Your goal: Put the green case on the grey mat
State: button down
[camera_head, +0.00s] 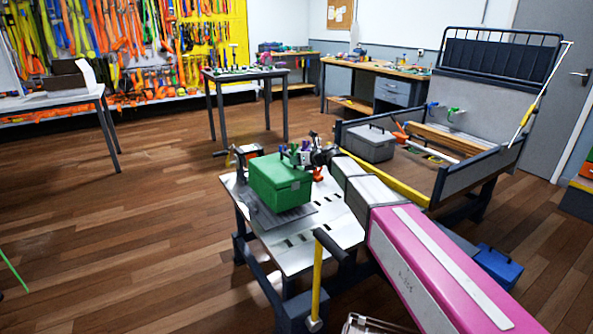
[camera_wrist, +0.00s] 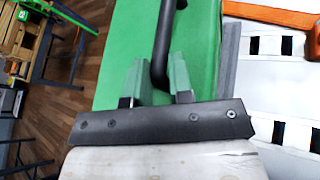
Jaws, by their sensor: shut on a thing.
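The green case (camera_head: 280,186) is a box with a dark handle on its lid. In the head view it is at the grey mat (camera_head: 308,217) on the white slotted workbench top; the mat's dark edge shows below and beside it. I cannot tell if the case rests fully on the mat. My gripper (camera_head: 307,157) is above the lid. In the wrist view my gripper (camera_wrist: 155,85) is shut on the black handle (camera_wrist: 165,45), with the green lid (camera_wrist: 122,50) beneath. Part of the grey mat (camera_wrist: 231,60) shows right of the case.
An orange clamp (camera_head: 318,174) is right of the case on the workbench (camera_head: 290,257). A yellow post with a black handle (camera_head: 317,270) stands in front. A grey case (camera_head: 368,143) sits on the railed bench behind. A blue case (camera_head: 497,268) is at right.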

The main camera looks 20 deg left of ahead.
aim_at(297, 168)
jog(key=shift+f, duration=1.9)
jog(key=c, duration=1)
grip_release()
jog(key=v, duration=1.2)
jog(key=s+d+f+n+h, duration=0.35)
jog(key=d+f+n, duration=0.3)
jog(key=d, duration=0.55)
jog(key=s+d+f+n+h, duration=0.35)
jog(key=d+f+n, duration=0.3)
jog(key=d, duration=0.65)
jog(key=s+d+f+n+g+h, duration=0.1)
jog(key=s+d+f+n+h, duration=0.1)
jog(key=s+d+n, duration=0.2)
jog(key=s+d+f+n+g+h, duration=0.1)
jog(key=s+d+f+n+h, duration=0.1)
jog(key=d, duration=0.9)
jog(key=s+d+f+n+g+h, duration=0.1)
jog(key=s+d+f+n+h, duration=0.1)
jog(key=s+d+f+n, duration=0.2)
jog(key=shift+s+d+n, duration=0.9)
jog(key=shift+s+d, duration=0.65)
jog(key=shift+d, duration=0.2)
